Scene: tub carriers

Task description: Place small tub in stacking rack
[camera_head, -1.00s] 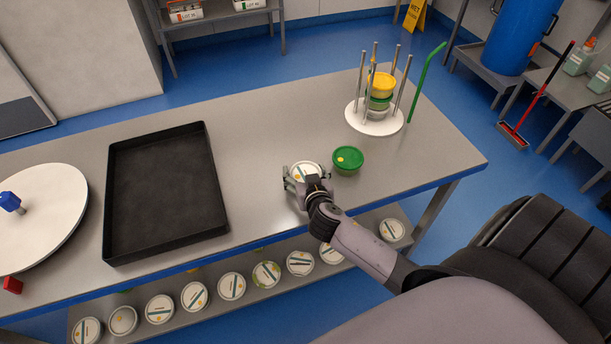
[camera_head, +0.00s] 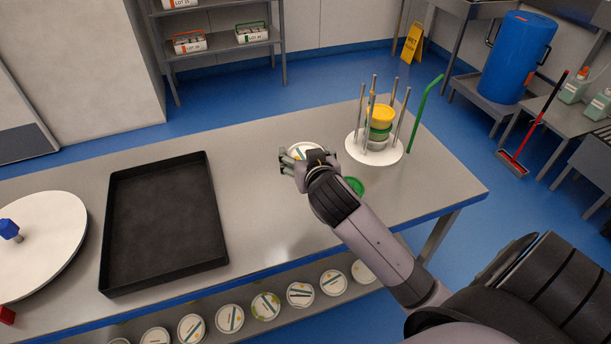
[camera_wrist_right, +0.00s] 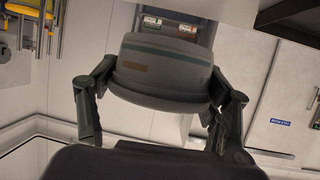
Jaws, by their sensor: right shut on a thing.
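A small tub with a white lid (camera_head: 304,150) is held in my right gripper (camera_head: 296,162), above the table left of the rack. In the right wrist view the tub (camera_wrist_right: 165,72) sits between the two fingers of the gripper (camera_wrist_right: 160,95), in shadow. The stacking rack (camera_head: 354,152) has a round white base and several upright rods at the table's far right. A yellow tub (camera_head: 381,113) sits on top of a stack inside the rods, with green below it. A green-lidded tub (camera_head: 353,187) on the table is partly hidden by my right arm. My left gripper is not in view.
A black tray (camera_head: 163,225) lies on the left of the table (camera_head: 262,215). A white turntable (camera_head: 55,240) holds a blue piece (camera_head: 9,229). A green bent rod (camera_head: 424,110) stands right of the rack. Several white-lidded tubs (camera_head: 265,305) line the lower shelf.

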